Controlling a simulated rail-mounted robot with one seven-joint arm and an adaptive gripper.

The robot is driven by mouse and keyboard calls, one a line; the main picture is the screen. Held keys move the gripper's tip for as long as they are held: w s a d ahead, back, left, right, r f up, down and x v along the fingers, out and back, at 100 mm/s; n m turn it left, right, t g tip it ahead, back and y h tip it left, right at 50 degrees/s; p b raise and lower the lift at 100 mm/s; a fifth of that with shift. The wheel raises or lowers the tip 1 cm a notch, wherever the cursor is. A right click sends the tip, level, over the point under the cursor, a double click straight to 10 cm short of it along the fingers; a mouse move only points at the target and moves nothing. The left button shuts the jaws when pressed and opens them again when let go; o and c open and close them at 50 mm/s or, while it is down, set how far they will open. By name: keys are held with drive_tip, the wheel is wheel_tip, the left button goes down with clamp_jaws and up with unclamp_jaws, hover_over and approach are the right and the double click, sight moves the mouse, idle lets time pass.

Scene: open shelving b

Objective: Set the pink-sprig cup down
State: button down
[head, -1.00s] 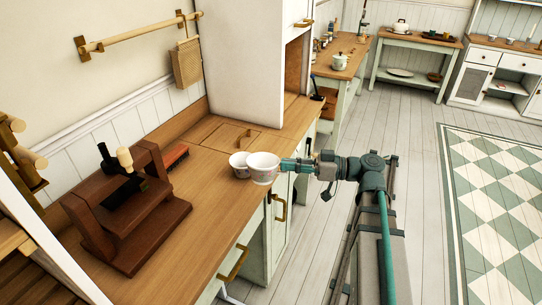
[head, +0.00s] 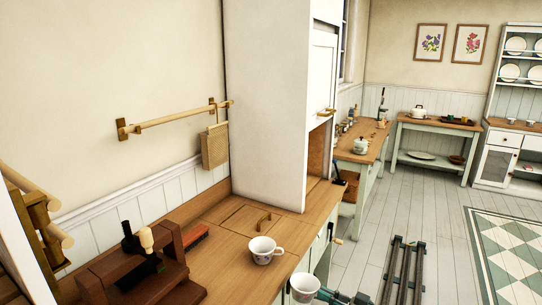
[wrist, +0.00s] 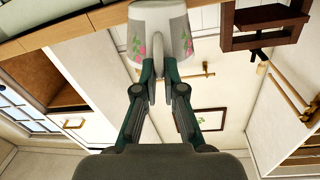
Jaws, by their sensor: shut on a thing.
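The pink-sprig cup (wrist: 158,28) is white with pink flowers and green leaves, and it fills the top middle of the wrist view. My gripper (wrist: 160,75) is shut on it. In the head view the held white cup (head: 304,289) is at the bottom, in front of the counter's edge in the picture. My gripper (head: 322,295) is at its right side, partly cut off by the frame. I cannot tell its height over the counter. A second white cup (head: 263,252) with its handle to the right stands upright on the wooden counter (head: 225,272).
A dark wooden press (head: 132,272) and a red-brown brush (head: 195,235) are on the counter at left. A tall white cupboard (head: 270,110) rises behind. Bare counter lies around the second cup. A brass handle (head: 263,218) is on a panel behind it.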

drive_tip(key=shift+s+d+f, duration=0.15)
drive_tip(key=shift+f, duration=0.3)
drive_tip(key=shift+s+d+f, duration=0.1)
drive_tip(key=shift+f, duration=0.3)
